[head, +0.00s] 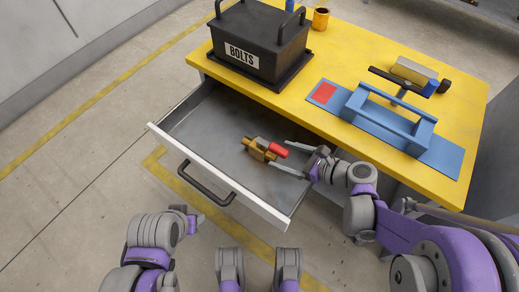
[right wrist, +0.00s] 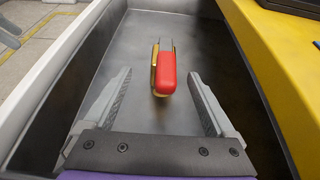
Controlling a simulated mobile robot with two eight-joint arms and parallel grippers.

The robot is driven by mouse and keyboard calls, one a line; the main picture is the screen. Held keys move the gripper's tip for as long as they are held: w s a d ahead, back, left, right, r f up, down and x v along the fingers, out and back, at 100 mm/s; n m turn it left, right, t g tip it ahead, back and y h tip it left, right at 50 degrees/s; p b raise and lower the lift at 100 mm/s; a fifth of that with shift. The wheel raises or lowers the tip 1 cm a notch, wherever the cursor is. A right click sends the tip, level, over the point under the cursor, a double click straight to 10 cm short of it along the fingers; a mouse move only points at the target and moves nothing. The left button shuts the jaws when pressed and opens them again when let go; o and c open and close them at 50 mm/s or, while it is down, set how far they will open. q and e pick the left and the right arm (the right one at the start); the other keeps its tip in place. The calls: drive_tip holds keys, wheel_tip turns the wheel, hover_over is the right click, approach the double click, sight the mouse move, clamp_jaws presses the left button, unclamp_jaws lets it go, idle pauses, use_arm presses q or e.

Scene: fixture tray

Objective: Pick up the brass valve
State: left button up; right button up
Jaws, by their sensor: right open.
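The brass valve (head: 260,149) with a red handle lies on the floor of the open grey drawer (head: 207,130). In the right wrist view the valve (right wrist: 154,72) is centred, its red handle facing the camera and covering much of the brass. My right gripper (head: 284,157) is open and empty, inside the drawer to the right of the valve. Its fingers point toward the valve, one on each side of it in the wrist view, with no contact visible. My left gripper (head: 189,217) is low, outside the drawer front; its jaws are too small to read.
The drawer's white front (head: 215,180) with a dark handle and its side walls surround the valve. The yellow bench top (head: 345,50) stands above the drawer on the right. It carries a black BOLTS box (head: 258,42), a blue fixture (head: 390,118) and an orange cup (head: 320,18).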

sight(260, 149)
drive_tip(key=b+x, duration=0.1)
drive_tip(key=x, duration=0.6)
drive_tip(key=shift+w+d+b, duration=0.1)
drive_tip(key=shift+w+b, duration=0.25)
drive_tip(key=shift+b, duration=0.05)
clamp_jaws()
